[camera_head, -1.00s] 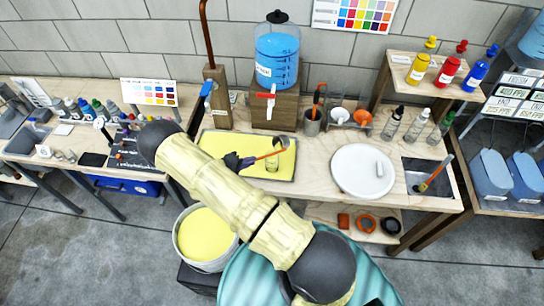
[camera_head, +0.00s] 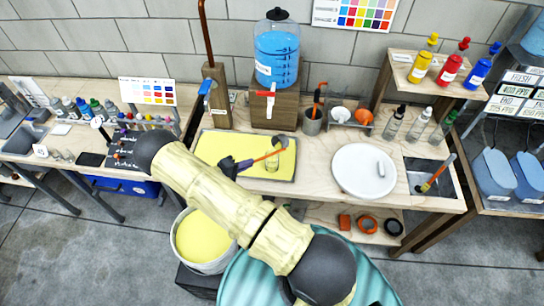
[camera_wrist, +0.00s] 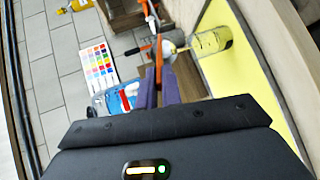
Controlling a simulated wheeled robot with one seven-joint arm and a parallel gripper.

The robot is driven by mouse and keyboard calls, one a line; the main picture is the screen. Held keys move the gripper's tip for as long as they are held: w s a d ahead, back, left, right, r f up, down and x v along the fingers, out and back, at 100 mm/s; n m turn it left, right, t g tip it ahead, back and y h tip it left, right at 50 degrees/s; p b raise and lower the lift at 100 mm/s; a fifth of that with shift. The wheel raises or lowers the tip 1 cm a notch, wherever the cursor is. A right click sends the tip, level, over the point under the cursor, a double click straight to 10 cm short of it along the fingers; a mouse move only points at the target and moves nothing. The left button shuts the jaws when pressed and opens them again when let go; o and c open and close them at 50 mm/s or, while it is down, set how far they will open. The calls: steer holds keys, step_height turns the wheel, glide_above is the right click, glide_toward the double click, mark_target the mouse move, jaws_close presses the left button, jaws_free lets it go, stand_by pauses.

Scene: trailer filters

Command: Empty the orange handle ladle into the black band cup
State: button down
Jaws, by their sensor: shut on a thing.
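My gripper (camera_head: 243,165) is shut on the orange handle of the ladle (camera_head: 268,155). In the wrist view, its purple fingers (camera_wrist: 157,88) pinch the orange handle (camera_wrist: 158,55). The metal ladle bowl (camera_head: 281,142) is tilted just above the mouth of a clear cup (camera_head: 271,164). The cup stands upright on the yellow mat and also shows in the wrist view (camera_wrist: 210,42), with some yellow in view near its mouth and a dark band that I can barely make out. Whether liquid is running from the bowl is too small to tell.
The yellow mat (camera_head: 222,150) lies in a shallow tray. A blue-filled dispenser (camera_head: 277,60) stands behind, with a grey tool cup (camera_head: 312,124) beside it. A white round plate (camera_head: 360,178) is to the right. A bucket of yellow liquid (camera_head: 203,240) stands below the table front.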

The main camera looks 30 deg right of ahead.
steer(key=shift+s+a+f+h+b, duration=0.1)
steer(key=shift+a+f+h+b, duration=0.35)
steer(key=shift+b, duration=0.55)
steer(key=shift+a+f+h+b, duration=0.2)
steer(key=shift+f+b, duration=0.35)
steer(key=shift+b, duration=0.45)
steer(key=shift+s+a+f+t+h+b, duration=0.15)
steer(key=shift+a+f+h+b, duration=0.35)
steer(key=shift+b, duration=0.9)
steer(key=shift+w+d+f+t+h+b, duration=0.2)
steer(key=shift+f+b, duration=0.6)
steer(key=shift+b, duration=0.55)
steer(key=shift+a+f+h+b, duration=0.15)
steer(key=shift+f+h+b, duration=0.45)
steer(key=shift+b, duration=0.75)
steer(key=shift+a+f+h+b, duration=0.15)
steer(key=shift+f+h+b, duration=0.2)
steer(key=shift+f+b, duration=0.7)
steer(key=shift+f+t+h+b, duration=0.25)
steer(key=shift+f+h+b, duration=0.7)
steer(key=shift+b, duration=1.8)
steer(key=shift+d+f+t+h+b, duration=0.2)
steer(key=shift+f+h+b, duration=0.65)
steer(key=shift+b, duration=1)
steer(key=shift+d+f+t+h+b, duration=0.1)
steer(key=shift+d+f+h+b, duration=0.2)
steer(key=shift+f+b, duration=1.2)
